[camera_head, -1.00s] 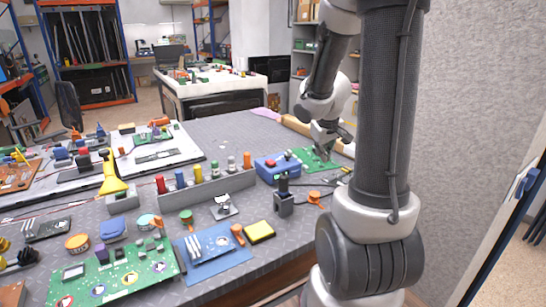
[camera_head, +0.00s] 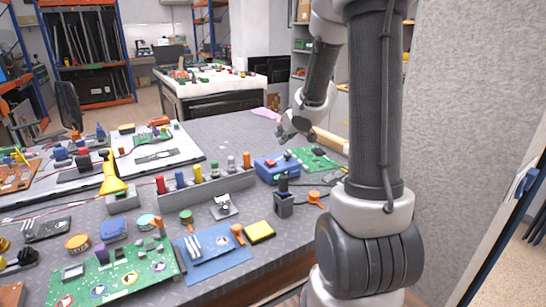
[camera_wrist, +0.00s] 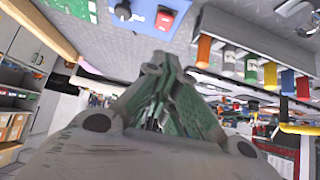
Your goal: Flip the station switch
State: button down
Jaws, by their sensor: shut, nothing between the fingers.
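The blue station box (camera_head: 277,168), which I take to carry the switch, sits on the grey workbench (camera_head: 225,133) right of the centre row. Small red and dark parts show on its top; which one is the switch I cannot tell. The box also shows at the top edge of the wrist view (camera_wrist: 150,12), partly cut off. My gripper (camera_head: 284,134) is above and behind the box, apart from it, shut and empty. Its closed fingers also fill the middle of the wrist view (camera_wrist: 155,68).
A grey rack (camera_head: 205,192) with coloured cylinders stands left of the box. A green board (camera_head: 316,158) lies to its right, and a dark holder (camera_head: 283,204) stands in front. A yellow sponge-like block (camera_head: 260,232) lies near the front edge. A wall is at the right.

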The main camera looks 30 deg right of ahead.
send_over(271, 163)
jog(key=s, duration=0.1)
notch_tip(271, 163, down, 6)
jog(key=shift+s+f, duration=0.15)
jog(key=shift+f, duration=0.1)
notch_tip(271, 163, down, 2)
jog(key=shift+s+f, duration=0.1)
jog(key=shift+f, duration=0.75)
jog(key=shift+s+f, duration=0.35)
jog(key=shift+f, duration=0.45)
jog(key=shift+r, duration=0.1)
